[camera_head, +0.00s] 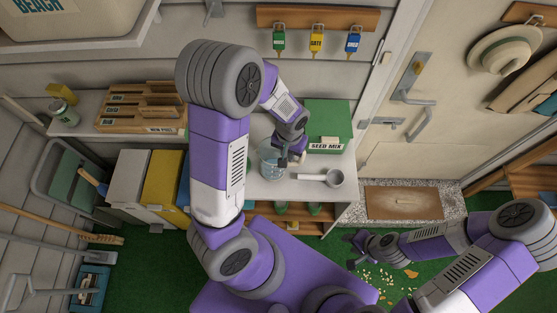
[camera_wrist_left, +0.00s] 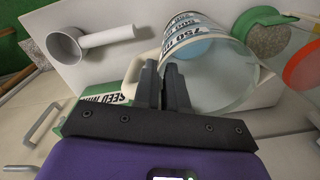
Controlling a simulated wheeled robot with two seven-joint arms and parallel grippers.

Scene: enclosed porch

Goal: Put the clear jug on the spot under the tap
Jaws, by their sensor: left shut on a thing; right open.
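The clear jug (camera_head: 269,158) stands on the white counter in the head view, left of the green seed mix box. It fills the upper middle of the left wrist view, where its clear wall (camera_wrist_left: 222,85) carries dark measuring marks. My left gripper (camera_head: 286,161) is shut on the jug at its handle side; its fingers (camera_wrist_left: 165,85) hide part of the handle. My right gripper (camera_head: 358,250) is open and empty, low over the green floor. I cannot make out a tap or the spot under it.
The seed mix box (camera_head: 328,122) stands behind the jug. A white scoop (camera_head: 334,178) lies to its right near the counter's front edge. A door (camera_head: 425,120) is at the right. Seed is scattered on the floor near my right gripper.

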